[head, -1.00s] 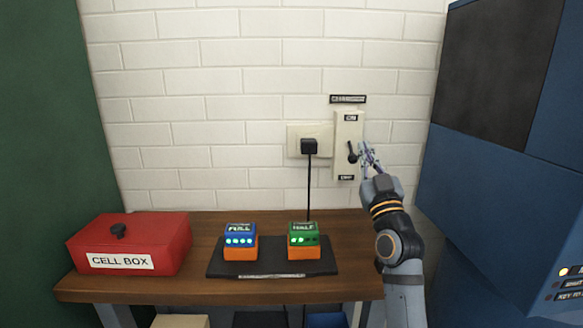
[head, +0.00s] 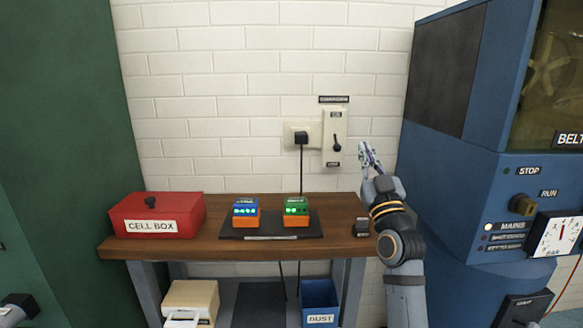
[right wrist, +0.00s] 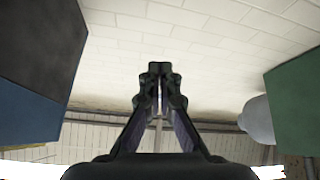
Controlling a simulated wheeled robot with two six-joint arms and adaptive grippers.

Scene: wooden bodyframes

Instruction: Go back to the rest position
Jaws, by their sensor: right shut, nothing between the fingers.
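My right gripper (head: 368,155) is shut and empty, raised in front of the brick wall, right of the wall switch box (head: 334,155) and apart from it in the picture. In the right wrist view its fingertips (right wrist: 160,72) are together with nothing between them. The switch's black lever (head: 336,145) points down. My left gripper is not in view; a grey and dark part at the lower left edge is too cut off to identify.
The wooden bench (head: 345,207) bears a red cell box (head: 155,213), a black mat (head: 268,235) with two battery packs (head: 245,213) (head: 297,210), and a small dark item (head: 361,228). A blue dust bin (head: 320,300) stands below. A blue machine (head: 440,190) stands right, a green panel (head: 60,130) left.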

